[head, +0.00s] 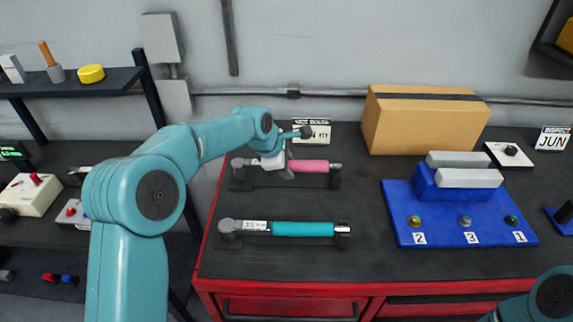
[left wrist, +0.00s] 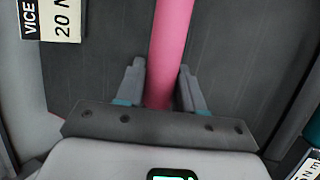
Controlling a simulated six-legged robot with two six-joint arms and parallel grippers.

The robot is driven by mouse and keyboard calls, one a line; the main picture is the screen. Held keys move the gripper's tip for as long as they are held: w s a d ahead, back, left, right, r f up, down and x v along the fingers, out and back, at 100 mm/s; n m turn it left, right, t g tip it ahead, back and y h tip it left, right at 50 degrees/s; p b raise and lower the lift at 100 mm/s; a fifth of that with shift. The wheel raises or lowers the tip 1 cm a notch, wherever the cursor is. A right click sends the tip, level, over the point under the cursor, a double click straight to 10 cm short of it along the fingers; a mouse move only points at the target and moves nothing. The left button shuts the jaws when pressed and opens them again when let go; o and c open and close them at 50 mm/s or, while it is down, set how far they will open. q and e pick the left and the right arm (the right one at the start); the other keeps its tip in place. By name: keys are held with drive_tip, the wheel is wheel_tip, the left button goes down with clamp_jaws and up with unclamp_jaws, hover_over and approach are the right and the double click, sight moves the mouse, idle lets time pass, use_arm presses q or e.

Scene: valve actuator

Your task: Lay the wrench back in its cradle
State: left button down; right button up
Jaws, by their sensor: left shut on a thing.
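The wrench with a pink handle (head: 312,166) lies level, left to right, at the back of the red-edged bench. It is at its cradle, whose dark right post (head: 334,182) shows under the wrench's end. I cannot tell whether the wrench rests in it or is just above. My left gripper (head: 284,170) is shut on the pink handle near its left part. In the left wrist view the pink handle (left wrist: 166,45) runs between the two fingers (left wrist: 160,88). My right gripper is out of view; only part of that arm shows at the lower right.
A second wrench with a teal handle (head: 302,229) lies in front. A sign reading VICE BOLTS (head: 318,134) stands behind the pink wrench. A cardboard box (head: 425,122) and a blue fixture with numbered buttons (head: 450,230) are to the right. Bare bench top lies between the wrenches.

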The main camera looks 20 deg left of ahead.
use_arm(q)
drive_tip(key=shift+w, duration=0.2)
drive_tip(key=shift+s+f, duration=0.15)
drive_tip(key=shift+f, duration=0.15)
drive_tip(key=shift+f+b, duration=0.1)
drive_tip(key=shift+b, duration=0.25)
drive_tip(key=shift+f, duration=0.4)
drive_tip(key=shift+f+b, duration=0.2)
drive_tip(key=shift+b, duration=0.2)
drive_tip(key=shift+f, duration=0.1)
drive_tip(key=c, duration=0.9)
unclamp_jaws()
drive_tip(key=shift+o, duration=1.4)
